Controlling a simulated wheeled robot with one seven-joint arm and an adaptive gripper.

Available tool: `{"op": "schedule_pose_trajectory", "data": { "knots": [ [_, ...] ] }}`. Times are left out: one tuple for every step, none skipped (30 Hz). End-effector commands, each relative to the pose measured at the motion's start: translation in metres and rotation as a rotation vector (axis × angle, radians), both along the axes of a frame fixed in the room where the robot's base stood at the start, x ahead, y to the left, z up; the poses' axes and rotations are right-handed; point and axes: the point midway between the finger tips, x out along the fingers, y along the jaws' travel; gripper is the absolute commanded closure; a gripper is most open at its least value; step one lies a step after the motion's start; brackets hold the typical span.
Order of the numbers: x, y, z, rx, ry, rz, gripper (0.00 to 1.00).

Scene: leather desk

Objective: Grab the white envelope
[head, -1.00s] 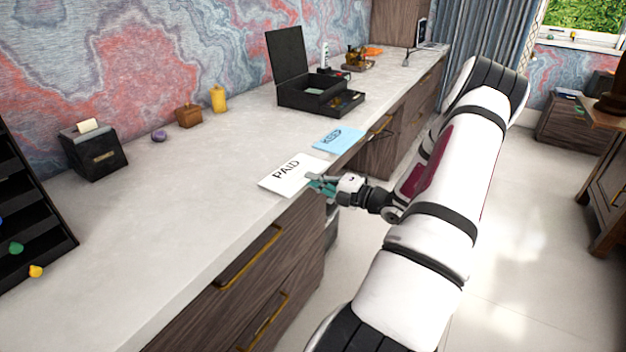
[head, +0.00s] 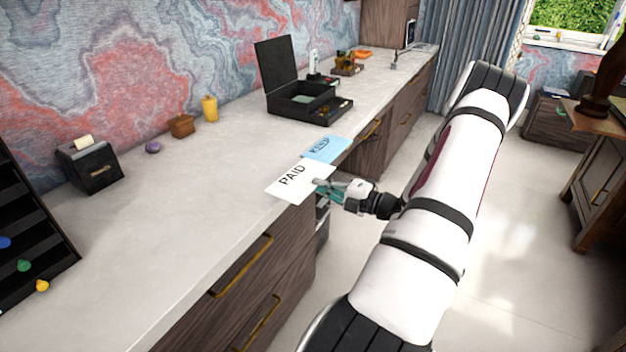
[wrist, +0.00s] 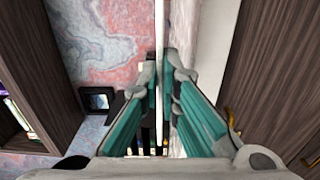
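The white envelope (head: 290,186), marked PAID, is at the front edge of the pale counter in the head view, its near right part out past the edge. My gripper (head: 320,184) comes from the right and is shut on its right side. In the wrist view the envelope (wrist: 160,30) shows edge-on as a thin pale strip between the two fingertips (wrist: 161,75), which pinch it. A blue card (head: 326,149) lies just behind it, partly covered by it in the head view. I cannot tell how far the envelope is off the counter.
The counter (head: 200,190) is clear to the left of the envelope. An open black box (head: 300,105) stands farther back. Drawer fronts with brass handles (head: 242,264) lie below the counter edge. A black stepped rack (head: 30,225) is at the far left.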

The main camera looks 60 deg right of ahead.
Motion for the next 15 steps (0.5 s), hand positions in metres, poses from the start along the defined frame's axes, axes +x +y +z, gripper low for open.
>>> {"op": "schedule_pose_trajectory", "data": {
  "knots": [
    [-0.008, -0.001, 0.005, 0.000, 0.001, -0.001, 1.00],
    [-0.012, -0.001, 0.006, 0.001, 0.002, -0.002, 1.00],
    [-0.017, -0.002, 0.008, 0.001, 0.001, -0.002, 1.00],
    [-0.021, -0.002, 0.009, 0.001, 0.001, -0.003, 1.00],
    [-0.025, -0.002, 0.011, 0.001, 0.000, -0.002, 1.00],
    [-0.030, -0.003, 0.013, 0.001, 0.000, -0.002, 1.00],
    [-0.034, -0.003, 0.014, 0.000, 0.000, -0.001, 1.00],
    [-0.038, -0.003, 0.015, 0.000, 0.001, -0.001, 1.00],
    [-0.043, -0.004, 0.017, 0.000, 0.001, -0.002, 1.00],
    [-0.047, -0.004, 0.018, 0.000, 0.001, -0.002, 1.00],
    [-0.050, -0.004, 0.020, 0.000, 0.001, -0.002, 1.00],
    [-0.055, -0.005, 0.022, -0.001, 0.000, -0.001, 1.00],
    [-0.059, -0.005, 0.023, -0.001, 0.000, -0.001, 1.00],
    [-0.063, -0.005, 0.024, -0.001, 0.000, -0.002, 1.00],
    [-0.068, -0.006, 0.026, -0.001, 0.001, -0.002, 1.00]
  ]
}}
